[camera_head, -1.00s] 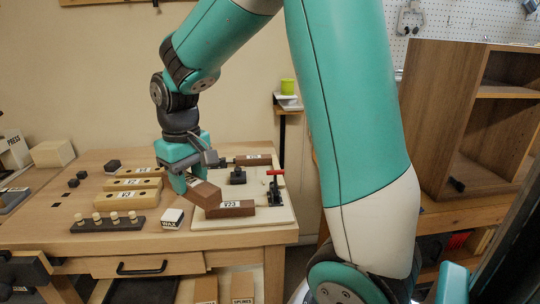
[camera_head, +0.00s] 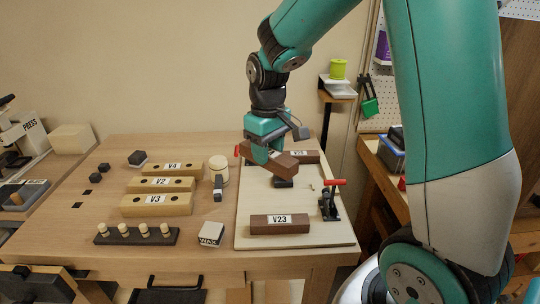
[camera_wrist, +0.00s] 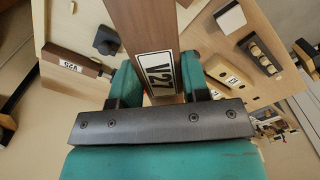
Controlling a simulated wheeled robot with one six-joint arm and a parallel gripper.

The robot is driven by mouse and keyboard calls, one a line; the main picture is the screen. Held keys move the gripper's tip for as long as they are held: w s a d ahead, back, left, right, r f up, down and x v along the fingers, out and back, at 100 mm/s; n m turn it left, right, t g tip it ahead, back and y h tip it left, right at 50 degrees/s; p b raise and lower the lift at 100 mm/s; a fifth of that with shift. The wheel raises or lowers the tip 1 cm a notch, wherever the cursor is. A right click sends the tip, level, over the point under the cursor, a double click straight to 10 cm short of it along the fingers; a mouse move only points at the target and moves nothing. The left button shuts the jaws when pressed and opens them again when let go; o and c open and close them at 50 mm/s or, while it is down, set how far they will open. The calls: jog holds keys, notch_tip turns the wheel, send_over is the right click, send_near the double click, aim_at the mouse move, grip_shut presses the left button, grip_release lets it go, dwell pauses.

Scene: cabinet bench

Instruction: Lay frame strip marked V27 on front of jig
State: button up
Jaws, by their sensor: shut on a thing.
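My gripper (camera_head: 262,155) is shut on a brown wooden strip (camera_head: 284,165), held tilted above the back half of the jig. In the wrist view the strip marked V27 (camera_wrist: 158,72) runs between the fingers of my gripper (camera_wrist: 158,92), its label near the jaws. The jig is a pale board (camera_head: 262,197) at the right of the bench. A brown strip marked V23 (camera_head: 280,224) lies along the front of the jig. Another brown strip (camera_head: 305,156) lies at its back, its label too small to read surely.
A clamp with a red handle (camera_head: 330,198) stands at the jig's right side. Left of the jig are a WAX block (camera_head: 211,234), a peg rack (camera_head: 137,236), yellow blocks V2, V3 (camera_head: 155,206) and V4, and a round pale-topped tool (camera_head: 218,170).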

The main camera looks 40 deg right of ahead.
jog(key=w+d+f+n+p, duration=0.2)
jog(key=d+f+n+p, duration=0.2)
jog(key=f+n+p, duration=0.3)
jog(key=n+b, duration=0.2)
jog(key=b, duration=0.3)
send_over(278, 207)
notch_tip(278, 207, down, 6)
jog(key=shift+w+r, duration=0.15)
jog(key=shift+r, duration=0.05)
jog(key=shift+f+b, duration=0.45)
jog(key=shift+f, duration=0.4)
jog(key=shift+d+f+b, duration=0.1)
jog(key=shift+f+b, duration=0.75)
jog(key=shift+f, duration=1.05)
dwell(2.0)
jog(key=o, duration=1.2)
